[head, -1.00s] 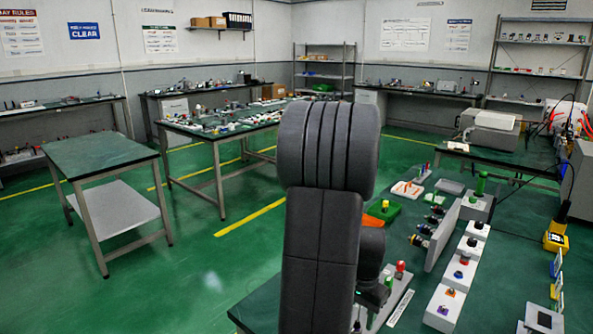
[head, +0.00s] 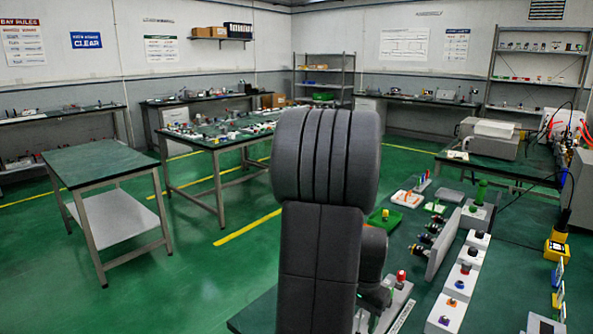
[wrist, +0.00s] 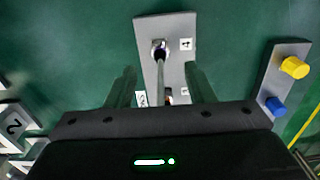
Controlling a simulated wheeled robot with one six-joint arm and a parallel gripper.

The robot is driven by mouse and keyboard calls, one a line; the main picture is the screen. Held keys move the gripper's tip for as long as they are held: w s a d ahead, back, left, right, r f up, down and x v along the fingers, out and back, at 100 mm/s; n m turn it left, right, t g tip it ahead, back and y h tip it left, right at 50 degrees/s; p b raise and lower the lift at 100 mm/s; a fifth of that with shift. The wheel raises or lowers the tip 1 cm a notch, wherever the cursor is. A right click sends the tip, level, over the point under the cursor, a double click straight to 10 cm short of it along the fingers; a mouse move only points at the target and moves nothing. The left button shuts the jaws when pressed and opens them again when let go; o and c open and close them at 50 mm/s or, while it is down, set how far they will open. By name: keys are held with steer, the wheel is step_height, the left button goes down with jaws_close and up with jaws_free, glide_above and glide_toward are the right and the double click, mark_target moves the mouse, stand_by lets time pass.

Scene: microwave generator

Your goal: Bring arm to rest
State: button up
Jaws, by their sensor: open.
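My gripper (wrist: 160,88) is open in the wrist view, its two dark fingers apart with nothing gripped. Below or between them is a grey plate (wrist: 150,30) marked 4, with a shiny round metal fitting and a thin rod in line with the gap. I cannot tell how far the fingers are above it. In the head view my dark arm stands upright in the middle of the picture. The gripper itself is hidden there.
In the wrist view, a grey block (wrist: 283,75) with a yellow and a blue knob lies at right. In the head view, the right bench (head: 420,310) holds white button boxes (head: 460,282), a green tray (head: 385,220) and a red-topped button (head: 401,276).

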step_height(320, 180, down, 5)
steer(key=shift+f, duration=0.15)
step_height(320, 180, up, 7)
steer(key=p, duration=0.5)
